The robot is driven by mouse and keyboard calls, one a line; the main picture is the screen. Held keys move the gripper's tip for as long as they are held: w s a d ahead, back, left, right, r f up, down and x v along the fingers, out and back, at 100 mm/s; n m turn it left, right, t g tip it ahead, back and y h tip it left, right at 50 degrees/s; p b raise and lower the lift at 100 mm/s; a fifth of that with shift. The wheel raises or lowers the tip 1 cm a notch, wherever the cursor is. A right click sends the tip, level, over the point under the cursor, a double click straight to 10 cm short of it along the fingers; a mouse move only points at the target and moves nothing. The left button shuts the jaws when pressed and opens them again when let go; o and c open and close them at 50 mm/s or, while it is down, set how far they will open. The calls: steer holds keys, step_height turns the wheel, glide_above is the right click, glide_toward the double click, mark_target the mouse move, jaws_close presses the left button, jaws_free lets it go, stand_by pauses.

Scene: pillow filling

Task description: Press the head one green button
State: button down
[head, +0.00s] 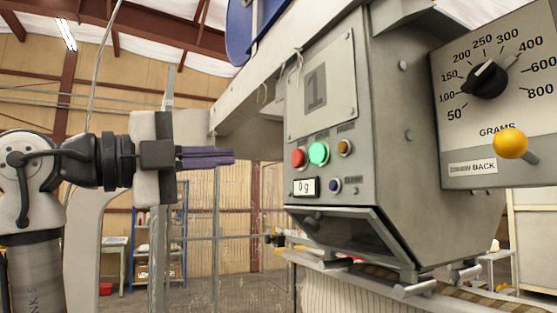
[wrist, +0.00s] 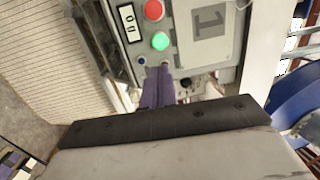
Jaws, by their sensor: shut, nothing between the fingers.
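The head one panel (head: 322,135), marked with a large 1, fills the middle of the head view. Its green button (head: 318,153) is lit and sits between a red button (head: 299,158) and an amber button (head: 344,147). My gripper (head: 232,156) is shut and empty, with purple fingers pointing right toward the panel, left of the red button in this view. In the wrist view the fingertips (wrist: 165,68) appear just below the green button (wrist: 160,41), in line with it. The distance to the button is hard to tell.
A display reading 0 g (head: 306,187) and a small blue button (head: 335,185) sit below the buttons. A grams dial (head: 487,79) and a yellow knob (head: 510,143) are at the right. A metal chute (head: 345,232) juts out below the panel.

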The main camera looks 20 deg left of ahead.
mark_target(314, 154)
steer(key=shift+s+m+h, duration=0.2)
steer(key=shift+m+h, duration=0.1)
steer(key=shift+w+d, duration=0.1)
steer(key=shift+w, duration=0.05)
steer(key=p+x, duration=0.4)
steer(key=x, duration=0.8)
steer(key=shift+w+d+p, duration=0.25)
steer(key=shift+w+p, duration=0.05)
steer(key=shift+p, duration=0.05)
steer(key=shift+w+d+f, duration=0.1)
steer(key=shift+w+d, duration=0.15)
steer(key=shift+w, duration=0.2)
steer(key=shift+d, duration=0.1)
